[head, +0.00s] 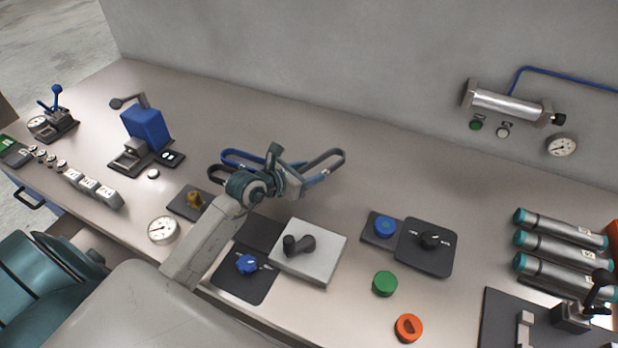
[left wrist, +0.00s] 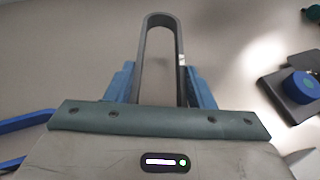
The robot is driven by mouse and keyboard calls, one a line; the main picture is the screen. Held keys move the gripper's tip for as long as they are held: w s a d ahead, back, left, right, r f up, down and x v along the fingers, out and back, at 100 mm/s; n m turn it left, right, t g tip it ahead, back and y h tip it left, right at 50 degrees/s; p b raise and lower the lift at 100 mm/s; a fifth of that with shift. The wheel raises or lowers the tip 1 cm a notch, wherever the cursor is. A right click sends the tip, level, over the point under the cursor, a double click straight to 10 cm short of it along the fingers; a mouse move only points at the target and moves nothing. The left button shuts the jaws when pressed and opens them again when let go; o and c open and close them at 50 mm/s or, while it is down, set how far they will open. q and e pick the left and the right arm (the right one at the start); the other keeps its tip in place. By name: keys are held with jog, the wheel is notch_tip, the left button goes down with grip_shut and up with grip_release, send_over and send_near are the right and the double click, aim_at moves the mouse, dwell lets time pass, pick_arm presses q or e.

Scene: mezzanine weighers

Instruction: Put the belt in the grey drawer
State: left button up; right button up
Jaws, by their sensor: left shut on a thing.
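My left gripper (head: 294,180) is over the back middle of the bench, shut on a dark grey belt (head: 330,160). The belt is a long narrow loop whose rounded end sticks out past the fingers. In the left wrist view the belt (left wrist: 160,22) runs between the two blue fingers of the gripper (left wrist: 160,85). A blue belt loop (head: 232,154) lies on the bench just behind and left of the gripper, partly hidden by it. I cannot make out a grey drawer; the area below the bench front is mostly hidden by my arm. My right gripper is not in view.
A blue drawer front with a black handle (head: 30,198) is at the far left. A grey plate with a black knob (head: 318,262), a blue knob (head: 247,264) and a gauge (head: 163,230) stand near the arm. Several cylinders (head: 560,242) lie at right.

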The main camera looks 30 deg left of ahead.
pick_arm(q)
jog(key=shift+w+d+f, duration=0.15)
jog(key=shift+w+f, duration=0.05)
jog(key=shift+w, duration=0.15)
jog(key=shift+f+p, duration=0.45)
jog(key=shift+f, duration=1.1)
jog(key=shift+f, duration=0.2)
jog(key=o, duration=1)
jog(key=shift+c, duration=0.2)
jog(key=shift+r, duration=0.15)
